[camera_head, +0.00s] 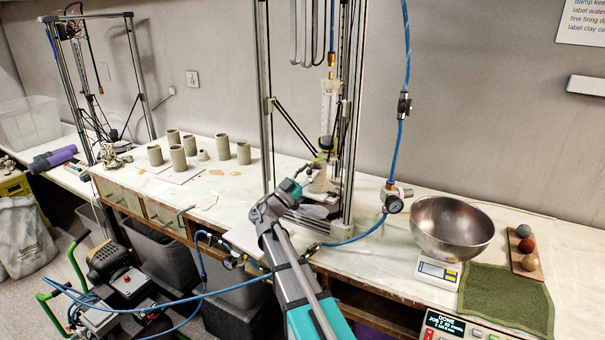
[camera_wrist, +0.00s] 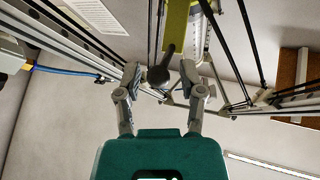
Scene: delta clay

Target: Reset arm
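My gripper (camera_head: 308,172) reaches in between the posts of the tall clay printer (camera_head: 348,150), just below its clear syringe tube (camera_head: 329,112). In the wrist view the two fingers of my gripper (camera_wrist: 160,76) stand apart, open. A small grey clay cup (camera_head: 318,182) stands low in the printer, close beside my gripper and partly hidden. No object is visibly held.
Several clay cups (camera_head: 178,157) stand on the bench to the left. A steel bowl (camera_head: 452,226) sits on a scale (camera_head: 438,272) at the right, by a green towel (camera_head: 508,298) and a board of clay balls (camera_head: 524,252). Blue air hoses (camera_head: 350,240) cross near my arm.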

